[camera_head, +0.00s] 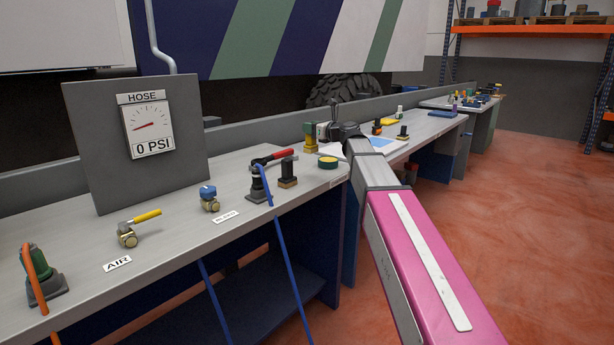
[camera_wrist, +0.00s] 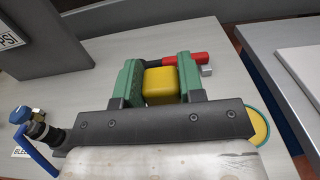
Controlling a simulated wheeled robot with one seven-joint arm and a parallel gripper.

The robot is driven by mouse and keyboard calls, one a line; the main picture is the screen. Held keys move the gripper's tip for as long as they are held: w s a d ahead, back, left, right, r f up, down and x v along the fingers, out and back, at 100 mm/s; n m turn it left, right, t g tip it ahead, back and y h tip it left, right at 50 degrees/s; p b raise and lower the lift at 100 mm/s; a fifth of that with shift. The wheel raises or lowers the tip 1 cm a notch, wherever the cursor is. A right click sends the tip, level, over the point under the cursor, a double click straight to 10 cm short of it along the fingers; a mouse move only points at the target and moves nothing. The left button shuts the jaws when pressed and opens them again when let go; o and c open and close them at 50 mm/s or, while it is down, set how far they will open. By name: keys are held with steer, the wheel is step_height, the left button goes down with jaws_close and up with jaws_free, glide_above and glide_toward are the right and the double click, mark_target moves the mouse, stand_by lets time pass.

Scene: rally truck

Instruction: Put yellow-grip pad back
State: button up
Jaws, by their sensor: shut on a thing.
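My gripper (camera_head: 317,131) is in the head view above the right end of the near bench. In the wrist view its green fingers (camera_wrist: 160,84) are shut on a yellow block, the grip of the yellow-grip pad (camera_wrist: 160,86). The pad's underside is hidden in the wrist view. A small part of the yellow grip (camera_head: 309,131) shows in the head view beside the fingers. The pad looks held above the bench top, but the exact height is unclear. A black-topped block on a brown base (camera_head: 288,172) stands on the bench below and left of my gripper.
A round green-and-yellow tin (camera_head: 328,162) sits near the bench's right end. Left are a blue valve (camera_head: 208,197), a yellow-handled valve (camera_head: 138,224) and the gauge panel (camera_head: 185,165). Bare bench lies between them.

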mark_target(315, 152)
steer(key=shift+a, duration=0.1)
steer(key=shift+f, duration=4.75)
steer(key=shift+f, duration=0.15)
steer(key=o, duration=1)
